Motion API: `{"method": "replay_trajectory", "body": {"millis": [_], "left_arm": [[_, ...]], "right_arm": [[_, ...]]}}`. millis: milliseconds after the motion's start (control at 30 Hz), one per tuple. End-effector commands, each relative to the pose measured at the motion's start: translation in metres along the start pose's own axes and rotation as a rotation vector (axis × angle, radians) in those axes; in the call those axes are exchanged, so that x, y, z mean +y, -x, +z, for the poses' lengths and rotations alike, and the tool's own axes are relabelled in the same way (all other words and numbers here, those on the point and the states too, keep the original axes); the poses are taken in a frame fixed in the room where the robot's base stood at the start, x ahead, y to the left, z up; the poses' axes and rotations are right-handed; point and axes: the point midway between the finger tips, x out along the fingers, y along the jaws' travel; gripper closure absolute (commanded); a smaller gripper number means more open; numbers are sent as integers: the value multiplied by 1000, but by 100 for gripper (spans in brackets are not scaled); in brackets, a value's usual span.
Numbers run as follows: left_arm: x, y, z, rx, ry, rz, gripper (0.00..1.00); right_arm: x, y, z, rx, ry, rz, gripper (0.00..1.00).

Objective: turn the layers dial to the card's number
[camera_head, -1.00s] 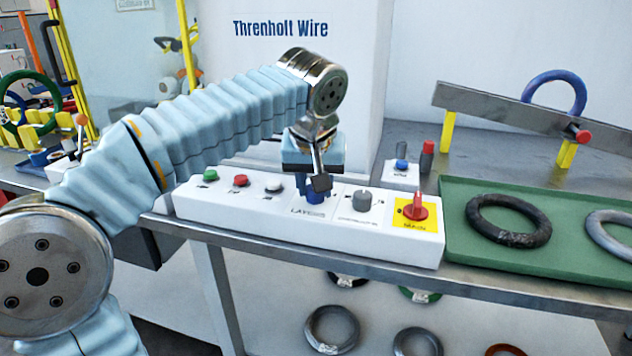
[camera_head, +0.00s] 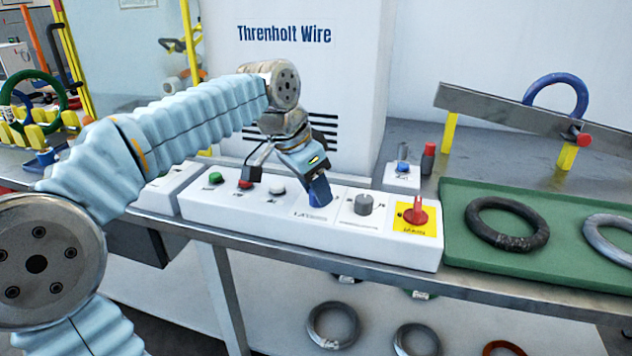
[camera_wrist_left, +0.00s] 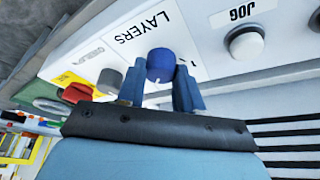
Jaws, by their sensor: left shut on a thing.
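The layers dial is a round blue knob (camera_wrist_left: 160,64) on a white panel face printed LAYERS (camera_wrist_left: 142,27), as the left wrist view shows. My left gripper (camera_wrist_left: 159,84) is shut on it, one blue finger on each side. A small white mark shows at the knob's near edge; I cannot read which number it points at. In the head view my left gripper (camera_head: 320,194) comes down tilted onto the white control box (camera_head: 270,212) and largely hides the dial. I cannot make out the card. My right gripper is not in view.
On the box, green (camera_head: 215,178), red and white buttons (camera_head: 277,190) lie left of the dial. A grey knob (camera_head: 363,204) and a red switch on yellow (camera_head: 416,213) lie right. A green tray (camera_head: 560,254) holds a black coil (camera_head: 507,224) and a grey coil.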

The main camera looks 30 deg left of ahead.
Motion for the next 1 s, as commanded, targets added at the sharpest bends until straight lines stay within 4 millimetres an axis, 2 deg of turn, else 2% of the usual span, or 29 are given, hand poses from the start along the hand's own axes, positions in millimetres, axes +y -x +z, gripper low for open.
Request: {"method": "replay_trajectory", "body": {"millis": [400,967,1000], "left_arm": [[-2,0,0,0,-186,76,95],[-2,0,0,-1,-218,88,95],[-2,0,0,-1,-218,88,63]], "right_arm": [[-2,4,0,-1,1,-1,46],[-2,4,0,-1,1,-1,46],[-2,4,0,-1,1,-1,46]]}}
